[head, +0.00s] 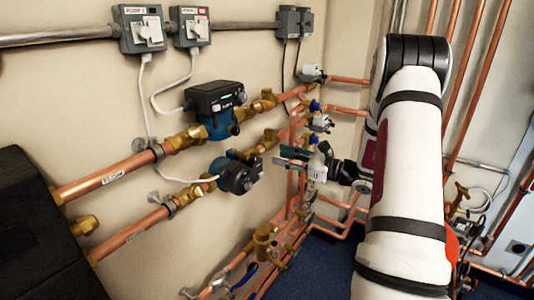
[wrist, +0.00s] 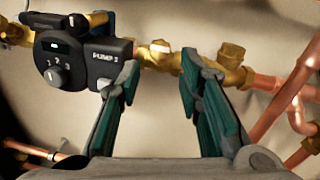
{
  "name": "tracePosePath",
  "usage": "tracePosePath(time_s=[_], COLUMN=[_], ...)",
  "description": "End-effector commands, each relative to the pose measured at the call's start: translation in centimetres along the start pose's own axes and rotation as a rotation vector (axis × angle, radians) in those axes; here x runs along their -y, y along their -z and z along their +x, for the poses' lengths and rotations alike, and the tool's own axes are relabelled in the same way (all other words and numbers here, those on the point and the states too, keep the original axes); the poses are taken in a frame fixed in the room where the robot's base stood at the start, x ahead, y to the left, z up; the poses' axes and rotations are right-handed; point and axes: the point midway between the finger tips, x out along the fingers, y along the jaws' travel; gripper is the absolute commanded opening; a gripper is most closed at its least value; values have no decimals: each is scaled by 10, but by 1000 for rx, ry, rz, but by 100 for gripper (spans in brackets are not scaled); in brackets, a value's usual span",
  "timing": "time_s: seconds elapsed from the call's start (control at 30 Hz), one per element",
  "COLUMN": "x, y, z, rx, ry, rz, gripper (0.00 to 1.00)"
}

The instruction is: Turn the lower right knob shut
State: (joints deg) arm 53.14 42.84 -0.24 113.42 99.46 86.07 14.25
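My gripper (head: 281,158) is open and empty in front of the pipework. In the wrist view its two teal-lined fingers (wrist: 160,68) stand apart. Between and beyond their tips is a brass valve body (wrist: 158,54) on the lower pipe run, to the right of the lower pump (wrist: 75,48). The same brass fitting shows in the head view (head: 270,138), right of the lower pump (head: 238,175). No finger visibly touches it. The right finger partly covers the brass fittings.
The upper pump (head: 216,108) and its brass valves (head: 262,102) sit above. Copper pipes (wrist: 283,100) crowd the right side. A black box (head: 38,225) stands at the left. Grey switch boxes (head: 140,28) hang on the wall with loose cables.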

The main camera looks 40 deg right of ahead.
Motion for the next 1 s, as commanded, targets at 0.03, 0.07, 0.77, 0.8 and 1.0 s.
tracePosePath(time_s=[0.03, 0.07, 0.77, 0.8, 1.0], x=[-1, -1, 0, 0, 0], y=[0, 0, 0, 0, 0], z=[11, 16, 61, 61, 61], rx=[1, 1, 0, 0, 0], ry=[-3, -4, 0, 0, 0], rz=[1, 1, 0, 0, 0], gripper=[33, 33, 33, 24, 0])
